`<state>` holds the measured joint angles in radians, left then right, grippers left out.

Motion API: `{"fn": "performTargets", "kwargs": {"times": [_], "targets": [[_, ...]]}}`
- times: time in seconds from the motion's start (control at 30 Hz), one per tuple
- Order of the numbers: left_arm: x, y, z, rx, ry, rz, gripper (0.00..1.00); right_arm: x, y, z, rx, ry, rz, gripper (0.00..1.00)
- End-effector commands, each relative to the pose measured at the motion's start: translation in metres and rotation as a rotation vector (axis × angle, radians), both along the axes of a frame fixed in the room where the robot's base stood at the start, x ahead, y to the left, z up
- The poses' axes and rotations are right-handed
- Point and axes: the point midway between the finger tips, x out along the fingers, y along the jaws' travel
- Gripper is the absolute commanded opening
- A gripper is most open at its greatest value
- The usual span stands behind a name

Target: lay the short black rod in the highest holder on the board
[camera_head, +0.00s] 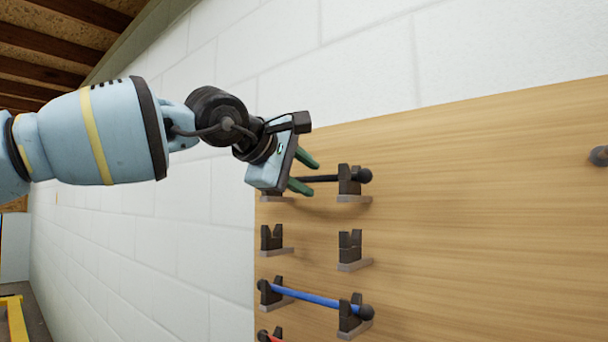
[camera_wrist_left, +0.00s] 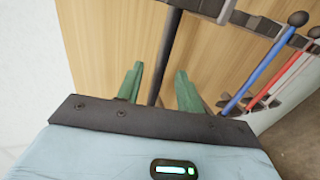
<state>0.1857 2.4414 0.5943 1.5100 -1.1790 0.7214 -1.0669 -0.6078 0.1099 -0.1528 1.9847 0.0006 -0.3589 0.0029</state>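The black rod (camera_head: 322,178) with a round end knob lies across the highest pair of holders (camera_head: 349,182) on the wooden board (camera_head: 470,200). The right holder of that pair is plain to see, with the rod in its notch; the left one is mostly hidden behind my left gripper. My left gripper (camera_head: 308,172) is at the left part of the rod, its green fingers apart. In the left wrist view the rod (camera_wrist_left: 167,50) runs between the two open fingers (camera_wrist_left: 159,82), with gaps on both sides. My right gripper is not in view.
Below is an empty pair of holders (camera_head: 350,248). A blue rod (camera_head: 315,297) lies in the pair beneath it, and part of a red rod (camera_wrist_left: 270,60) shows lower still. A grey knob (camera_head: 599,156) stands out at the board's right. White block wall surrounds the board.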

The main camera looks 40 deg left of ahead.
Motion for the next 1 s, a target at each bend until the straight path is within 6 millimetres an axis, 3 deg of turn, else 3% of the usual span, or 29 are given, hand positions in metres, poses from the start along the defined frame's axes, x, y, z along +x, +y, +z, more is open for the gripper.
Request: {"fn": "performTargets", "kwargs": {"times": [0.27, 0.7, 1.0], "targets": [[-0.007, 0.001, 0.003, 0.000, -0.001, 0.000, 0.37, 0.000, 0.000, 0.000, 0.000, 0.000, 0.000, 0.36], [-0.065, 0.005, 0.023, 0.000, -0.001, 0.000, 0.37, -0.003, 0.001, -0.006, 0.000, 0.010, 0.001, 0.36], [-0.074, 0.006, 0.026, 0.000, 0.000, 0.000, 0.37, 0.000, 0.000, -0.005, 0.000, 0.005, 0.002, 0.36]]}}
